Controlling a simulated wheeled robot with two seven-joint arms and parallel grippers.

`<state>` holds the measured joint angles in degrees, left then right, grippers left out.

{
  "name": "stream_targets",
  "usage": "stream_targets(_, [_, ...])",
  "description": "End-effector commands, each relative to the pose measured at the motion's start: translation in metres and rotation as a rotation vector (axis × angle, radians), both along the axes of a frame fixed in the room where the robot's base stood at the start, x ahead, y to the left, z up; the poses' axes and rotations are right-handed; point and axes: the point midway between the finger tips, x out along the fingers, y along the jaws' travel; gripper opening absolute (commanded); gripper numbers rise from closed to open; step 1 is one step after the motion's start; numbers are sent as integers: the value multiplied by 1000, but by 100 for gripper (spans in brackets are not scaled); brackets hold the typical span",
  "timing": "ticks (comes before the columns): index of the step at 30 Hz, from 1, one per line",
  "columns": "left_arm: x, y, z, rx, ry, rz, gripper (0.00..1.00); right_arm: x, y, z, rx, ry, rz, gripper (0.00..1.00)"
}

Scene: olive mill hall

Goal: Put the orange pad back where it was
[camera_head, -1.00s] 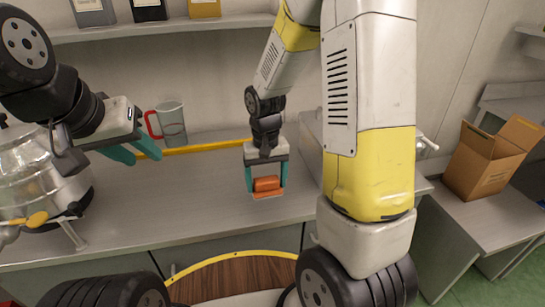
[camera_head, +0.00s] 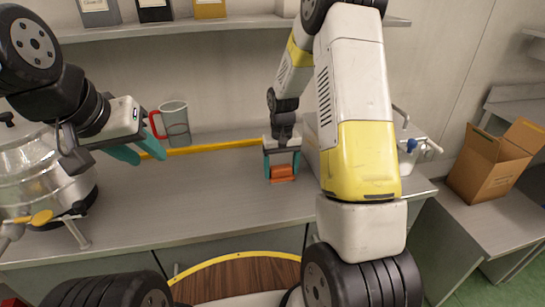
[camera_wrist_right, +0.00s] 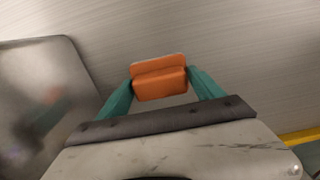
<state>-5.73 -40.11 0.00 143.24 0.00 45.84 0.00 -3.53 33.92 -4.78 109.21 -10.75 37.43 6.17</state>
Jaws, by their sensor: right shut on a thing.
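The orange pad (camera_head: 282,172) is between the teal fingers of my right gripper (camera_head: 282,169), at or just above the grey counter; I cannot tell if it touches. In the right wrist view the pad (camera_wrist_right: 159,78) is a small orange block with a flat, wider part behind it. The right gripper (camera_wrist_right: 159,88) is shut on it, one finger on each side. My left gripper (camera_head: 142,152) is over the counter at the left, its two teal fingers apart with nothing seen between them.
A clear jug with a red handle (camera_head: 174,124) stands behind the left gripper. A yellow strip (camera_head: 215,148) runs along the back of the counter (camera_head: 190,205). A steel vessel (camera_head: 40,180) stands at the left. A metal box shows beside the right gripper (camera_wrist_right: 45,95). A cardboard box (camera_head: 490,165) sits at the right.

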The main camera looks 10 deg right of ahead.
Motion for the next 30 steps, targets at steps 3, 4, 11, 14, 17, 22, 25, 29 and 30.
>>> stream_targets(3, [0,0,0,0,0,0,36,0,0,1,0,-1,0,32])
stream_targets(4, [0,0,0,0,0,0,36,0,0,1,0,-1,0,32])
stream_targets(11, [0,0,0,0,0,0,36,0,0,-2,0,-1,0,92])
stream_targets(14, [0,0,0,0,0,0,36,0,0,-2,0,-1,0,98])
stream_targets(17, [0,0,0,0,0,0,36,0,0,-2,0,-1,0,98])
stream_targets(22, [0,0,0,0,0,0,36,0,0,0,0,-2,0,98])
stream_targets(25, [0,0,0,0,0,0,36,1,0,8,0,-4,0,98])
stream_targets(29, [0,0,0,0,0,0,36,2,1,31,1,-7,-1,98])
stream_targets(30, [0,0,0,0,0,0,36,2,1,39,1,-7,0,98])
